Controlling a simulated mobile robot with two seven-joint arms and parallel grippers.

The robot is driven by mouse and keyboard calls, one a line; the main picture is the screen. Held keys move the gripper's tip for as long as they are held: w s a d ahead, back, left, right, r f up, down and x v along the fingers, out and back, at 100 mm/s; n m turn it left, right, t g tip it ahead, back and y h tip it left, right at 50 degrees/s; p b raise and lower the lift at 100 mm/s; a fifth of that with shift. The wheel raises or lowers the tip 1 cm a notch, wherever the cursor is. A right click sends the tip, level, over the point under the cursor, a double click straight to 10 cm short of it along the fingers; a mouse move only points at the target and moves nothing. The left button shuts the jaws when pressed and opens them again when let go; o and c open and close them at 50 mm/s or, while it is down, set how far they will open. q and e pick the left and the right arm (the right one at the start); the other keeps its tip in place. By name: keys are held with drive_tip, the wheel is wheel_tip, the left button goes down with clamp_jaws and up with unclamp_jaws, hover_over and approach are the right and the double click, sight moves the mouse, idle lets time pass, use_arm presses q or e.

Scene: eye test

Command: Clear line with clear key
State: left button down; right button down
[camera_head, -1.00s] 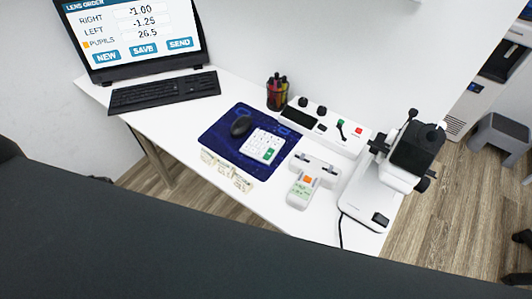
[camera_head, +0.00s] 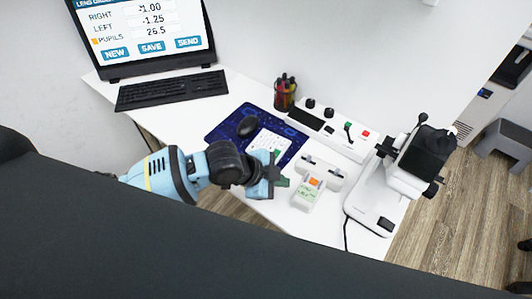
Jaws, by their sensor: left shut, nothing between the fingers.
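The monitor (camera_head: 143,69) at the upper left shows a lens order with lines RIGHT -1.00, LEFT -1.25 and PUPILS 26.5. An orange mark (camera_head: 95,42) stands beside PUPILS. The white keypad (camera_head: 263,137) lies on the dark blue mat (camera_head: 222,128), beside the black mouse (camera_head: 247,126). My left gripper (camera_head: 277,175) is shut and empty, over the keypad's near right part, which it hides. I cannot tell whether it touches the keypad. My right gripper is not in view.
A black keyboard (camera_head: 172,90) lies below the monitor. Right of my gripper are a handheld white device (camera_head: 307,195), a control box (camera_head: 345,143) with knobs and a lever, and a white instrument with a black head (camera_head: 428,150). A pen cup (camera_head: 285,95) stands behind.

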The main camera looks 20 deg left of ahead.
use_arm(q)
drive_tip(key=w+a+r+m+t, duration=0.1)
drive_tip(key=w+a+r, duration=0.4)
drive_tip(key=w+a, duration=0.3)
drive_tip(key=w, duration=0.3)
drive_tip(key=shift+w+a+r+t+y, duration=0.2)
drive_tip(key=shift+w+a+t+y, duration=0.15)
drive_tip(key=shift+a+t+y, duration=0.05)
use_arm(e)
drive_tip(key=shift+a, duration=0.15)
use_arm(q)
drive_tip(key=shift+f, duration=0.15)
